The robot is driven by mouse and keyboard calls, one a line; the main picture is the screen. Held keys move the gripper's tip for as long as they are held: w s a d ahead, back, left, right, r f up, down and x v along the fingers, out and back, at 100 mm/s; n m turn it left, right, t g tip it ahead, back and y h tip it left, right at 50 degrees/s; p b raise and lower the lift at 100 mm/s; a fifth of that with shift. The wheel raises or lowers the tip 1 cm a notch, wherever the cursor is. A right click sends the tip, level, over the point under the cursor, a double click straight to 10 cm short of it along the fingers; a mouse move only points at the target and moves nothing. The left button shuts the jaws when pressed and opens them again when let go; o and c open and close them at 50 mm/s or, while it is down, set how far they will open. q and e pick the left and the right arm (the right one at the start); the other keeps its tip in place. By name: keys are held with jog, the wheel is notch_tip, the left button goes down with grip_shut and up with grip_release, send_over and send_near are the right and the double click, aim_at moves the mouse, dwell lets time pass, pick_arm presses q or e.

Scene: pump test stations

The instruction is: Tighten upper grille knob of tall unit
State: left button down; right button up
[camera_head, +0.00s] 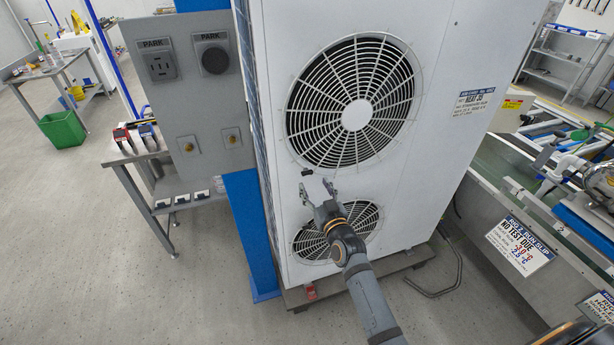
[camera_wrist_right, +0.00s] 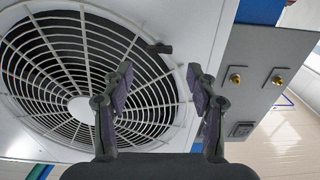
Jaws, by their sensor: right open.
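The tall unit (camera_head: 440,60) is a white cabinet with a large upper fan grille (camera_head: 356,100) and a lower fan grille (camera_head: 310,240). A small dark knob (camera_head: 307,172) sits at the lower left edge of the upper grille. In the right wrist view the knob (camera_wrist_right: 160,48) shows at the rim of the upper grille (camera_wrist_right: 60,60), beyond and between my fingertips. My right gripper (camera_head: 317,187) is open and empty, just below the knob and in front of the lower grille. Its two fingers also show in the right wrist view (camera_wrist_right: 160,75), apart from the knob. My left gripper is out of view.
A grey panel (camera_head: 190,95) with two PARK plates and brass fittings stands left of the unit. A small table (camera_head: 130,155) holds tools and a green bin (camera_head: 63,129) stands farther left. A conveyor station (camera_head: 480,215) is close on the right.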

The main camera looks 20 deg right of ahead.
aim_at(308, 174)
jog(key=w, duration=0.4)
jog(key=shift+w, duration=0.6)
jog(key=shift+a, duration=0.1)
jog(key=shift+c, duration=0.5)
jog(key=c, duration=1)
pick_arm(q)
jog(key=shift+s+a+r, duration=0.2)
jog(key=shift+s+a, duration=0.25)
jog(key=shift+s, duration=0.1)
pick_arm(e)
jog(key=shift+c, duration=0.2)
